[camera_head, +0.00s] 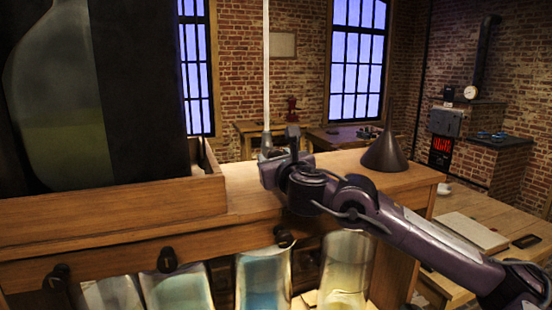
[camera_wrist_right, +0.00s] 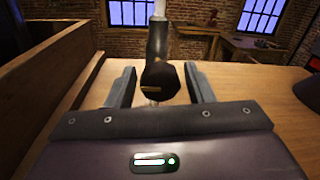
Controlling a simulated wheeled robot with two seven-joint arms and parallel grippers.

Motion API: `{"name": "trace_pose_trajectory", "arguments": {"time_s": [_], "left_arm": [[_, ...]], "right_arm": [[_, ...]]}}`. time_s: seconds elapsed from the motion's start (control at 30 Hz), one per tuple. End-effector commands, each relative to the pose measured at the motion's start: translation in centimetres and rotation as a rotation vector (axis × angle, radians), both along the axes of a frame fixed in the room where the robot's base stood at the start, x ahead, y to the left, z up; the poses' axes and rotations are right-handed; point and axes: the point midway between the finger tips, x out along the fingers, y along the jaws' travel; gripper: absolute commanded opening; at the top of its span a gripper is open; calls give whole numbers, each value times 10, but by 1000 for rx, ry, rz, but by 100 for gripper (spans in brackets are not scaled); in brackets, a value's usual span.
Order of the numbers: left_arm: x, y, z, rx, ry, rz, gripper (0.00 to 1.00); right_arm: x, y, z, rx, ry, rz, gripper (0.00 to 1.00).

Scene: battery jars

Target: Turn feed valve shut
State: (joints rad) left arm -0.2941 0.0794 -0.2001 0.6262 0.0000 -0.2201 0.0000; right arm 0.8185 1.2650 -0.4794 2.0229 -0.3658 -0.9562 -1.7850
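The feed valve shows in the right wrist view as a dark round knob (camera_wrist_right: 160,82) with a pale mark pointing left, on a dark upright fitting. In the head view a thin pale pipe (camera_head: 266,70) comes down to this spot, and my gripper mostly hides the valve. My right gripper (camera_head: 280,143) is above the wooden shelf top. In the wrist view its two fingers (camera_wrist_right: 159,70) stand apart, one on each side of the knob, with a narrow gap visible on both sides. My left gripper is not in view.
A wooden tray (camera_head: 130,211) with a large glass vessel (camera_head: 58,110) stands at left. A dark cone (camera_head: 385,150) stands on the shelf (camera_head: 340,160) at right. Dark taps (camera_head: 167,259) line the shelf's front above several glass jars (camera_head: 263,280).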

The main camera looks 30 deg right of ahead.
Motion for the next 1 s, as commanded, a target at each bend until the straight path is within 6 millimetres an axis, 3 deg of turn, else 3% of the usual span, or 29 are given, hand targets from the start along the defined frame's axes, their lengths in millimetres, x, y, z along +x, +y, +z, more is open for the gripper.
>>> {"name": "trace_pose_trajectory", "arguments": {"time_s": [0.03,0.27,0.67,1.0], "left_arm": [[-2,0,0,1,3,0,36],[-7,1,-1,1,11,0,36],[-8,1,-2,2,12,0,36],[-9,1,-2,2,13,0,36]], "right_arm": [[0,0,0,0,0,0,41],[0,0,0,0,1,0,11],[0,0,-1,81,-17,0,11],[0,1,-1,347,-81,0,11]]}}
